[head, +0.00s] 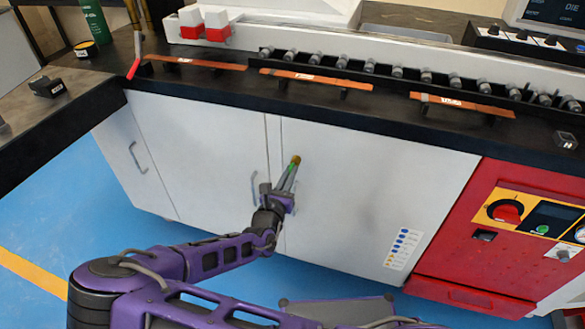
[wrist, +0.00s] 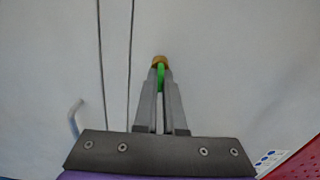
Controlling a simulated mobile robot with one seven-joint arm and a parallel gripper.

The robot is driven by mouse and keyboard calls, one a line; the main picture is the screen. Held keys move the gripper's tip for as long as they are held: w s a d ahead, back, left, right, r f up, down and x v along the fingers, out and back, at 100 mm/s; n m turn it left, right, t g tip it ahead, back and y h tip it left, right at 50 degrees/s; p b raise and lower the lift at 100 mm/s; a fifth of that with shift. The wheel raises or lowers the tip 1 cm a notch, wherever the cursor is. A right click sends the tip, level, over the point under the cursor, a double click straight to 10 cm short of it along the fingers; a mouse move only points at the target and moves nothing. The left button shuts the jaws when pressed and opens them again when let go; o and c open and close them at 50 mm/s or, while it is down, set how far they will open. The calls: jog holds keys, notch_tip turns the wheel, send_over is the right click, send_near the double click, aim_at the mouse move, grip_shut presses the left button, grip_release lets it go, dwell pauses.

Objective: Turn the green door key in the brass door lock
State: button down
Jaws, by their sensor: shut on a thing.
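The brass door lock (head: 296,159) sits on the white cabinet door, just right of the gap between two doors. It also shows in the wrist view (wrist: 160,60), straight ahead of my fingertips. The green door key (wrist: 161,78) stands between my fingertips, its far end at the lock. My gripper (head: 289,176) is shut on the key, with the fingers pointing at the lock. How deep the key sits in the lock is hidden by the fingers and the lock's rim.
The cabinet door (head: 360,190) is closed flat. A grey door handle (head: 254,187) is left of my gripper; another is on the far left door (head: 137,158). A black worktop (head: 400,125) overhangs above. A red control panel (head: 500,230) stands to the right.

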jog(key=c, duration=1.4)
grip_release()
jog(key=shift+n, duration=0.4)
jog(key=o, duration=0.5)
